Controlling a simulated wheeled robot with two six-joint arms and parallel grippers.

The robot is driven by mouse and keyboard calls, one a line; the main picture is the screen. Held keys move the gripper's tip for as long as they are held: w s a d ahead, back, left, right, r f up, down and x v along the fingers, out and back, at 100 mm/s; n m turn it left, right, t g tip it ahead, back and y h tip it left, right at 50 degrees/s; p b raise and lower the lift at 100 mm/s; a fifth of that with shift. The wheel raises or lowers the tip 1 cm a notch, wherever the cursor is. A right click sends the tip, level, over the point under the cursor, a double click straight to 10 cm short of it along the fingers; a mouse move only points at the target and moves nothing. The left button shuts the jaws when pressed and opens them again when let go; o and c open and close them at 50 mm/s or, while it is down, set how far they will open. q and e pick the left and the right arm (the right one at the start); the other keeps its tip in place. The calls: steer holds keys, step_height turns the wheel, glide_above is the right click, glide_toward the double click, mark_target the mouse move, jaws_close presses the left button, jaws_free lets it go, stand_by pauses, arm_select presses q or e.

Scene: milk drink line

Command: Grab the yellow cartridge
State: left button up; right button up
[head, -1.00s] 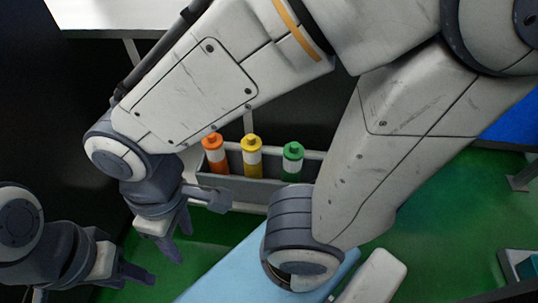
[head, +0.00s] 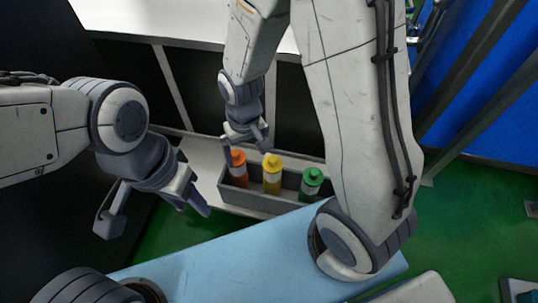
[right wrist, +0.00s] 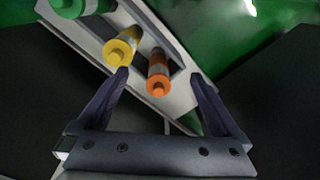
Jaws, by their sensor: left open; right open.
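The yellow cartridge (head: 272,176) stands upright in a grey tray (head: 252,205), between an orange cartridge (head: 239,173) and a green one (head: 312,185). My right gripper (head: 247,154) is open and empty above the tray's left end, close to the orange cartridge. In the right wrist view the orange cartridge (right wrist: 158,78) shows between the open fingers, and the yellow cartridge (right wrist: 122,48) lies beyond the left fingertip. I cannot tell whether a finger touches the orange cartridge. My left gripper (head: 194,188) is open and empty, left of the tray.
The green cartridge (right wrist: 80,5) is cut off at the right wrist view's top. A light blue surface (head: 215,255) lies in front of the tray. A white table (head: 165,22) stands behind.

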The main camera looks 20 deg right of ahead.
mark_target(272, 166)
steer(key=w+d+f+m+p, duration=0.1)
steer(key=d+p, duration=0.1)
steer(key=w+d+f+m+p, duration=0.1)
steer(key=d+f, duration=0.1)
steer(key=d, duration=0.1)
steer(key=w+d+f+m+p, duration=0.1)
steer(key=d+p, duration=0.1)
steer(key=shift+w+d+f+m+p, duration=0.1)
steer(key=shift+d+f+m+p, duration=0.2)
steer(key=shift+f+p, duration=0.1)
steer(key=f, duration=0.4)
steer(key=d+f+b, duration=0.1)
steer(key=f, duration=0.1)
steer(key=shift+a+f+b, duration=0.15)
steer(key=shift+f+b, duration=0.6)
steer(key=shift+f, duration=2.15)
arm_select(q)
step_height(272, 166, up, 6)
steer(key=shift+d+f, duration=0.1)
steer(key=shift+f, duration=0.1)
arm_select(e)
jaws_close()
steer(key=shift+r, duration=0.1)
